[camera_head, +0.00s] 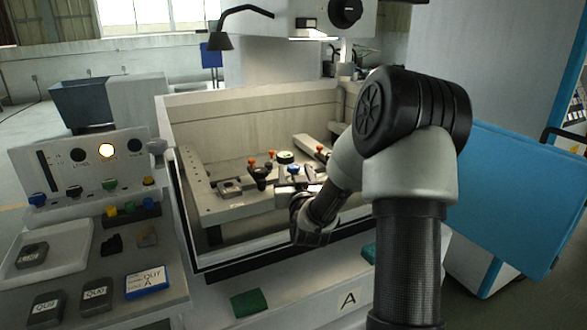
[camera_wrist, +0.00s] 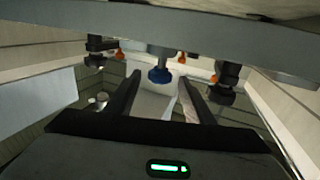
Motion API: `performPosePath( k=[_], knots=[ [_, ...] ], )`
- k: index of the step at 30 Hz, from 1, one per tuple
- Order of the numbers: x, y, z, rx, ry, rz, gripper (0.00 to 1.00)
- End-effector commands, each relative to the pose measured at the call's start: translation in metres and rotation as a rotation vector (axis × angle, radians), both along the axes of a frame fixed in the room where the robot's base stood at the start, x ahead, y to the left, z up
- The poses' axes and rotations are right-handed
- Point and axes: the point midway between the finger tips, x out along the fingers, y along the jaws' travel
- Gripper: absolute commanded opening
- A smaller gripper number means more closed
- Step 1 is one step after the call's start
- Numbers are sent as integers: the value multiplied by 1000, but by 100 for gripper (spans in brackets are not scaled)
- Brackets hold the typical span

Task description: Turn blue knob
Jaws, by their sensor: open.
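A small blue knob (camera_wrist: 159,76) shows near the middle of the wrist view, ahead of my gripper (camera_wrist: 159,83). My gripper is open, its two dark fingers on either side of the knob in the picture. The gap between them is empty, and I cannot tell how far ahead the knob is. In the head view a small blue part (camera_head: 293,169) shows inside the machine's tank; I cannot tell whether it is the same knob. My arm reaches into the tank there, and its fingertips cannot be made out.
Black clamps (camera_wrist: 226,84) with orange knobs stand close to the right of my fingers. A grey bar (camera_wrist: 150,38) crosses above. The tank wall (camera_head: 255,100) encloses the work area. A control panel (camera_head: 75,153) with coloured knobs stands at left, with a blue cabinet door (camera_head: 515,190) at right.

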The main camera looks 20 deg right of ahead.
Motion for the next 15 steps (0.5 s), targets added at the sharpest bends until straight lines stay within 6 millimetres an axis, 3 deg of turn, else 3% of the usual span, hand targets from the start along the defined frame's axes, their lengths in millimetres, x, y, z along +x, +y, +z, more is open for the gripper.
performPosePath(
  k=[6, 15],
  knots=[
    [25, -8, 0, 0, 0, -1, 48],
    [30, -10, 0, -1, 0, -1, 48]
  ],
)
